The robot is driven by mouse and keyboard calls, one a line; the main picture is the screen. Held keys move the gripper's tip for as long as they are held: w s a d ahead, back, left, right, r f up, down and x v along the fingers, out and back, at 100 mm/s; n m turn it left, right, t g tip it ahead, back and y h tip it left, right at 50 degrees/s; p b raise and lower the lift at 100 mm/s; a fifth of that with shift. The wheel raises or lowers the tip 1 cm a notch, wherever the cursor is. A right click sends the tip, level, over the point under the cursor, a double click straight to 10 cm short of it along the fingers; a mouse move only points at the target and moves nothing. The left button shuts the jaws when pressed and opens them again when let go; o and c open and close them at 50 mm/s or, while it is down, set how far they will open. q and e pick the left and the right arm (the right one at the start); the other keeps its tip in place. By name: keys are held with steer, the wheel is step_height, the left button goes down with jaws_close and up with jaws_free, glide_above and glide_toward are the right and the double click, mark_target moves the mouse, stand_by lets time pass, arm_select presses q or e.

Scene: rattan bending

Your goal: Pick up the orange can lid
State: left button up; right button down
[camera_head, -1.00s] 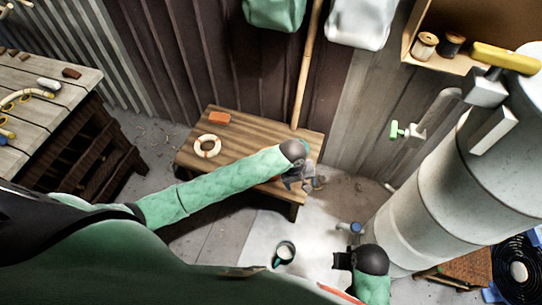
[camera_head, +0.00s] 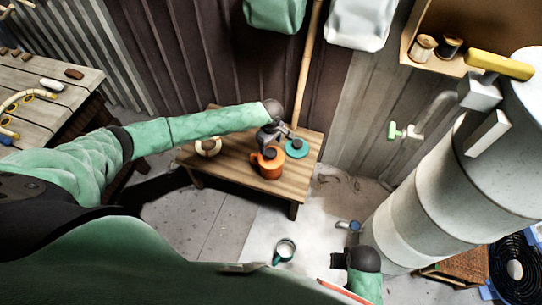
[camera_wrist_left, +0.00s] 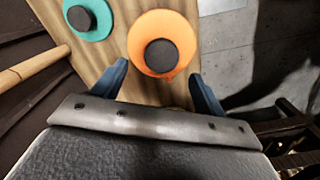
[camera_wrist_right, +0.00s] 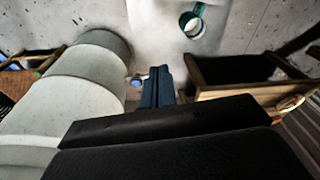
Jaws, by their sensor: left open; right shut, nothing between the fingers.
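An orange can (camera_head: 265,166) with a handle stands on the small wooden table. Its round orange lid (camera_wrist_left: 149,29) with a dark knob (camera_wrist_left: 160,56) faces the left wrist camera. My left gripper (camera_head: 268,140) is open, just above the can. In the left wrist view its two blue fingers (camera_wrist_left: 158,85) are spread, with the lid ahead of and between them; nothing is held. A teal lid (camera_head: 297,150) with a dark knob is right of the can. My right gripper (camera_wrist_right: 158,88) is shut and empty, low beside the pale cylinder, away from the table.
The wooden table (camera_head: 235,169) also carries a pale ring (camera_head: 208,147), partly behind my left arm. A bamboo pole (camera_head: 307,70) leans behind the table. A large pale cylinder (camera_head: 410,200) stands right. A teal mug (camera_head: 284,251) is on the floor.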

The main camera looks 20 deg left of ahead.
mark_target(271, 152)
arm_select(q)
steer(key=shift+s+d+f+p, duration=0.1)
steer(key=shift+f+p, duration=0.3)
steer(key=shift+f, duration=0.95)
steer(key=shift+s+f+p, duration=0.1)
steer(key=shift+f+p, duration=0.25)
steer(key=shift+f, duration=1)
arm_select(e)
step_height(271, 152, down, 7)
steer(key=shift+s+d, duration=0.2)
steer(key=shift+s, duration=0.1)
steer(key=shift+r, duration=0.1)
arm_select(q)
steer(key=c, duration=1.2)
steer(key=shift+o, duration=0.2)
steer(key=shift+r, duration=0.15)
